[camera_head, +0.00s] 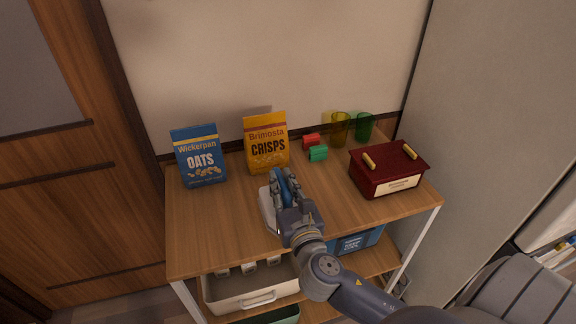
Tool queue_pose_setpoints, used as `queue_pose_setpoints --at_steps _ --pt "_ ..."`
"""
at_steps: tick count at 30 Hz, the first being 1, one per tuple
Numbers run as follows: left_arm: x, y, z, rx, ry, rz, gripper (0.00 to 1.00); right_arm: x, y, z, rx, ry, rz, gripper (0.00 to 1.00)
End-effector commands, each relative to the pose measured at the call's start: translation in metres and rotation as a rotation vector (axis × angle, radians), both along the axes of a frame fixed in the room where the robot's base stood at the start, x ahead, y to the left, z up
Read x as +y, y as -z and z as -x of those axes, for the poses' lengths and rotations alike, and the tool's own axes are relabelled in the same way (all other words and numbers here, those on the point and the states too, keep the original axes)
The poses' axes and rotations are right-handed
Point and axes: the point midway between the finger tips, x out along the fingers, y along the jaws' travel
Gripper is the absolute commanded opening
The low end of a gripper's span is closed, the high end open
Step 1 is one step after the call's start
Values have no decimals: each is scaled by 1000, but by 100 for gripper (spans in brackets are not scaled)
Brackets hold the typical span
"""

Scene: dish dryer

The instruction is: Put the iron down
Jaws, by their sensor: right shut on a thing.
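The iron (267,211) has a pale body and a blue part, and shows at the middle of the wooden table, in front of the yellow crisps box. My right gripper (284,184) reaches in from the lower right and is shut on the iron's blue part. The gripper and wrist hide much of the iron. I cannot tell whether its base touches the tabletop (215,235). My left gripper is not in view.
A blue oats box (199,156) and a yellow crisps box (266,144) stand at the back. Red (311,141) and green (318,153) small items, two glasses (339,130) and a dark red lidded box (385,172) are right. The front left tabletop is clear. Bins (251,300) sit below.

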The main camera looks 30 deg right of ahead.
Motion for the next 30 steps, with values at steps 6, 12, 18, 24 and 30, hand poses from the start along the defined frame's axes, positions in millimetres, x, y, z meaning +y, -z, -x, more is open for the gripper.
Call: queue_pose_setpoints --at_steps 6,12,18,24,30 --pt "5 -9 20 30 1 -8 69 -25 -2 -48 -9 2 4 0" --pt "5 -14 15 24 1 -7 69 -45 3 -89 -9 1 3 0" --pt "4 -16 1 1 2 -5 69 -58 7 -115 -9 0 2 0" --pt "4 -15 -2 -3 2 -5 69 -61 13 -122 -8 -1 0 0" --pt "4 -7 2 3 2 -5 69 -62 40 -121 -5 1 -1 0"
